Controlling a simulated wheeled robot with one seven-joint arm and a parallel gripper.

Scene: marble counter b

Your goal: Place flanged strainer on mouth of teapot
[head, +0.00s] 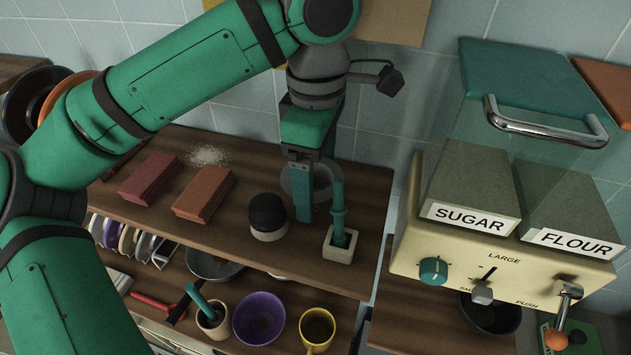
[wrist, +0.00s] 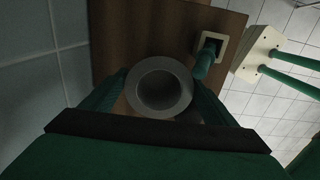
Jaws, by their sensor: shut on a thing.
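My gripper (head: 308,195) points down over the right part of the upper wooden shelf. Its green fingers are shut on a grey round piece with a wide flat rim and a dark hollow middle, which looks like the flanged strainer (head: 322,174). In the wrist view the strainer (wrist: 140,92) sits between the two fingers, its opening facing the camera. The fingers partly hide it in the head view. I cannot tell whether it touches the shelf. I cannot make out a teapot in either view.
A black-topped white container (head: 267,212) stands close left of my gripper. A white square holder with a green-handled tool (head: 338,228) stands close right. Brown blocks (head: 203,193) lie further left. A purple bowl (head: 259,317) and yellow mug (head: 317,328) stand lower. A sugar-and-flour dispenser (head: 480,258) is at right.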

